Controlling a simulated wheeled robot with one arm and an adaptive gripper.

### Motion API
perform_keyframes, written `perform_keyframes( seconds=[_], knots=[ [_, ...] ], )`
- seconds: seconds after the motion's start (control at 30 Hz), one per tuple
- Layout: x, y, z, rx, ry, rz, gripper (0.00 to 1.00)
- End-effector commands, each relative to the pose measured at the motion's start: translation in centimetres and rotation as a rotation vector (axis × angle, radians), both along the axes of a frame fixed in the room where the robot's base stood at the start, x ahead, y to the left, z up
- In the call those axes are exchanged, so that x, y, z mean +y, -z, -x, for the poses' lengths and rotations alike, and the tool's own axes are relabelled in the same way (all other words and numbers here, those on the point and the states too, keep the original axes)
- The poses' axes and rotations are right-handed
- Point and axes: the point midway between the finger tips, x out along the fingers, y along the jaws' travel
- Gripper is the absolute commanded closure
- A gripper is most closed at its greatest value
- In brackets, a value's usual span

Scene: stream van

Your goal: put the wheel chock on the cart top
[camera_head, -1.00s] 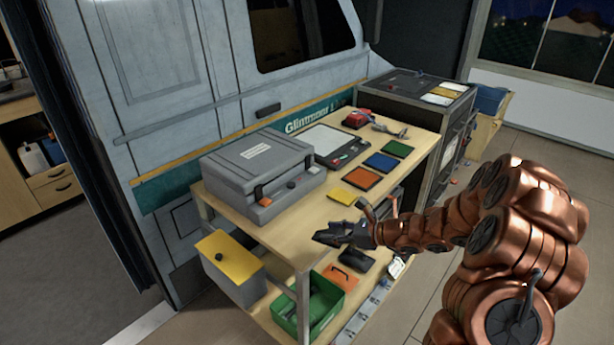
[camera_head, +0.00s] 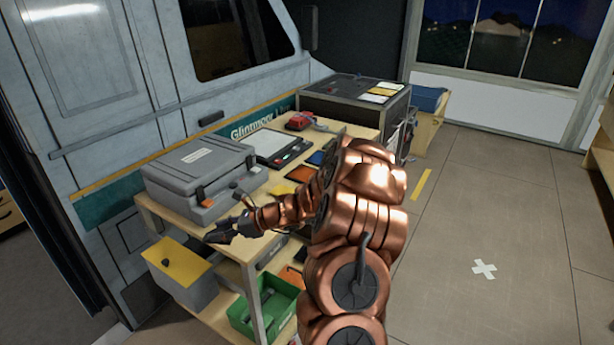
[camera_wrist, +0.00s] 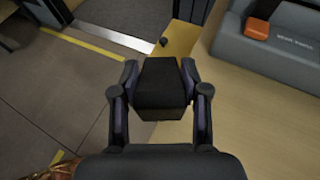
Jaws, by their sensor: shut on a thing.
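The wheel chock is a small black block (camera_wrist: 158,88) between the fingers of my gripper (camera_wrist: 160,95) in the wrist view. My gripper is shut on it. In the head view my gripper (camera_head: 224,236) and the dark chock show near the front edge of the cart, beside the grey case. The cart top is pale wood (camera_wrist: 250,115). In the wrist view the chock overlaps its edge; I cannot tell its exact height or whether it touches. My copper arm hides part of the cart top in the head view.
A grey case (camera_head: 200,175), a whiteboard-like panel (camera_head: 270,145), coloured squares and a red tool (camera_head: 300,121) occupy the cart top. A yellow-lidded bin (camera_head: 183,262) hangs at the near end. A green crate (camera_head: 268,305) sits below. Bare wood shows before the case.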

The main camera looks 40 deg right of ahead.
Motion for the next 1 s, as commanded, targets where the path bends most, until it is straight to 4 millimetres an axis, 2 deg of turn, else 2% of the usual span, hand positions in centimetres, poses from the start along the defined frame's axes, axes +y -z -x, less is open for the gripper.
perform_keyframes(
  seconds=[0.03,0.2,0.4,0.5,0.6,0.73,1.0],
  knots=[
    [-2.9,0.6,0.2,-0.004,0.049,0.002,0.98],
    [-11.8,0.4,1.5,-0.003,0.204,0.003,0.98],
    [-20.4,0.2,4.3,0.000,0.360,0.000,0.98],
    [-23.2,0.0,5.6,-0.001,0.415,-0.001,0.98],
    [-24.9,-0.2,6.4,0.001,0.448,-0.004,0.98],
    [-25.4,-0.2,6.6,0.003,0.464,-0.005,0.98],
    [-21.7,0.2,2.9,0.005,0.460,-0.006,0.98]
  ],
)
